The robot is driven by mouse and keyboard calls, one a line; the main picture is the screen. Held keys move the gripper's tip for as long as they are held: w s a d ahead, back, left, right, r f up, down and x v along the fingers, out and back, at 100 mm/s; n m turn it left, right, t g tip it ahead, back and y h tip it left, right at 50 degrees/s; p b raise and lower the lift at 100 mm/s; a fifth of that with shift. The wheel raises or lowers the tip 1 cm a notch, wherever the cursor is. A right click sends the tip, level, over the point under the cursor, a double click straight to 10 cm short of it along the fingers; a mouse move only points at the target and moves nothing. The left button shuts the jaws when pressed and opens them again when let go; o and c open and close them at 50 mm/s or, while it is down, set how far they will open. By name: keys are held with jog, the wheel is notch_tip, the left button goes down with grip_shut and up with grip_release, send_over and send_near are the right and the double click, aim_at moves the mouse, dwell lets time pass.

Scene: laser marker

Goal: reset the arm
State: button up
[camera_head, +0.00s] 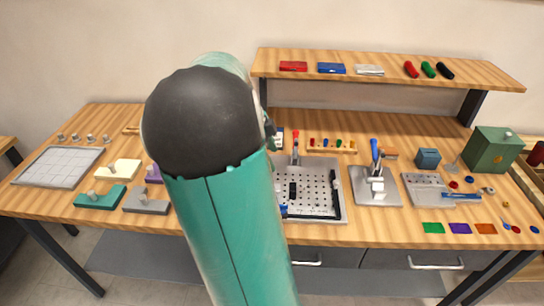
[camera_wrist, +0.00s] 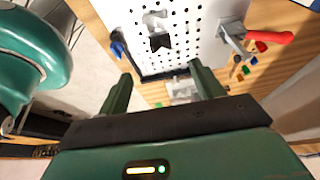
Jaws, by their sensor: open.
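My gripper (camera_wrist: 160,97) shows in the wrist view with its two green fingers spread apart and nothing between them. It is over the workbench, near the perforated plate (camera_wrist: 183,45), which fills the upper middle of that view. In the head view my green arm with its dark round joint covers the middle left of the bench and hides the gripper. The perforated plate (camera_head: 318,205) lies right of my arm, with a black block (camera_head: 292,190) and a red-handled clamp (camera_head: 295,150) on it. The clamp's red handle also shows in the wrist view (camera_wrist: 268,37).
A raised shelf (camera_head: 390,84) runs behind the bench. A blue-handled clamp (camera_head: 375,170) on a grey plate and a green box (camera_head: 491,150) stand to the right. A gridded plate (camera_head: 58,167) and several knobbed blocks lie left. The front bench edge (camera_head: 390,240) is mostly clear.

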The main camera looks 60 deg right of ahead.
dwell(0.3)
jog(key=w+a+r+n+t+y, duration=0.1)
jog(key=w+a+r+n+t, duration=0.2)
jog(key=a+n, duration=0.65)
jog(key=w+a+r+n+t, duration=0.25)
jog(key=a+n, duration=0.45)
jog(key=a, duration=0.6)
jog(key=s+a+n+t, duration=0.2)
jog(key=a+n, duration=0.5)
jog(key=a, duration=0.1)
jog(key=s+a+r+n+t+y, duration=0.1)
jog(key=s+a+n+t, duration=0.1)
jog(key=a+n, duration=0.5)
jog(key=shift+s+a+r, duration=0.25)
jog(key=shift+s+a, duration=0.1)
jog(key=shift+a, duration=0.7)
jog(key=c, duration=0.7)
jog(key=shift+o, duration=0.2)
jog(key=shift+d, duration=0.2)
